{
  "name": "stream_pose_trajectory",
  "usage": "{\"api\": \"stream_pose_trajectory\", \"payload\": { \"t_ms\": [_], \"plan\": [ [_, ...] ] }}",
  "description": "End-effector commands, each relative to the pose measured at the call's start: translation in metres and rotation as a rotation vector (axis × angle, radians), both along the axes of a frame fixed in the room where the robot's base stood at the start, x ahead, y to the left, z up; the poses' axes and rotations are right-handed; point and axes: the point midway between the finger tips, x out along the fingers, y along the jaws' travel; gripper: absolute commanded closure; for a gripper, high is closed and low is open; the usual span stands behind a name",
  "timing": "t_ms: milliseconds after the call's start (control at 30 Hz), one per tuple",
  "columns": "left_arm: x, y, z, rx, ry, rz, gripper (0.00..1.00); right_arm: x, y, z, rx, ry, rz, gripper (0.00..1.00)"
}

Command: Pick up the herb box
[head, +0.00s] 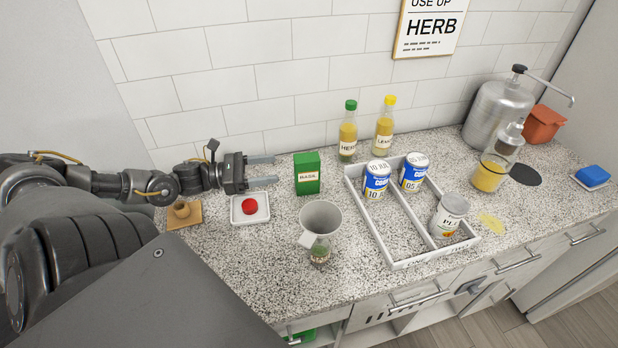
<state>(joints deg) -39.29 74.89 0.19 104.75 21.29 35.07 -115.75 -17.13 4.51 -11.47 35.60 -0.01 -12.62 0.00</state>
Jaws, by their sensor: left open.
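The herb box is a green upright box (308,184) with a pale label that seems to read BASIL. It stands on the speckled counter near the tiled wall, left of the tray. My left gripper (272,170) comes in from the left with its jaws open and empty. Its two fingers point right toward the box, and their tips end a little short of its left side. My right gripper is not in view.
A white divided tray (392,217) with several cans stands right of the box. Two bottles (347,138) stand behind, a grey funnel over a jar (320,218) in front. A white dish with a red ball (250,208) sits below my left gripper.

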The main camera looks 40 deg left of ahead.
Motion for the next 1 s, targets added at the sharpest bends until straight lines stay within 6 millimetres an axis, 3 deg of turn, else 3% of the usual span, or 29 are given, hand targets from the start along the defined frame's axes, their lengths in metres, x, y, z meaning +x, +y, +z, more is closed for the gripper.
{"api": "stream_pose_trajectory", "payload": {
  "t_ms": [300, 600, 767, 1000],
  "plan": [
    [0.029, -0.024, 0.001, -0.001, -0.004, -0.001, 0.38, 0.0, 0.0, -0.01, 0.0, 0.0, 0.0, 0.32],
    [0.037, -0.033, 0.001, 0.001, 0.001, -0.003, 0.38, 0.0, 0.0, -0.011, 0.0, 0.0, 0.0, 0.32],
    [0.039, -0.035, 0.002, -0.001, 0.0, -0.003, 0.38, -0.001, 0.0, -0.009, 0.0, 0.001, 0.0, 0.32],
    [0.058, -0.053, 0.009, -0.003, -0.004, -0.003, 0.38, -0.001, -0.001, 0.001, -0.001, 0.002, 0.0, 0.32]
  ]
}}
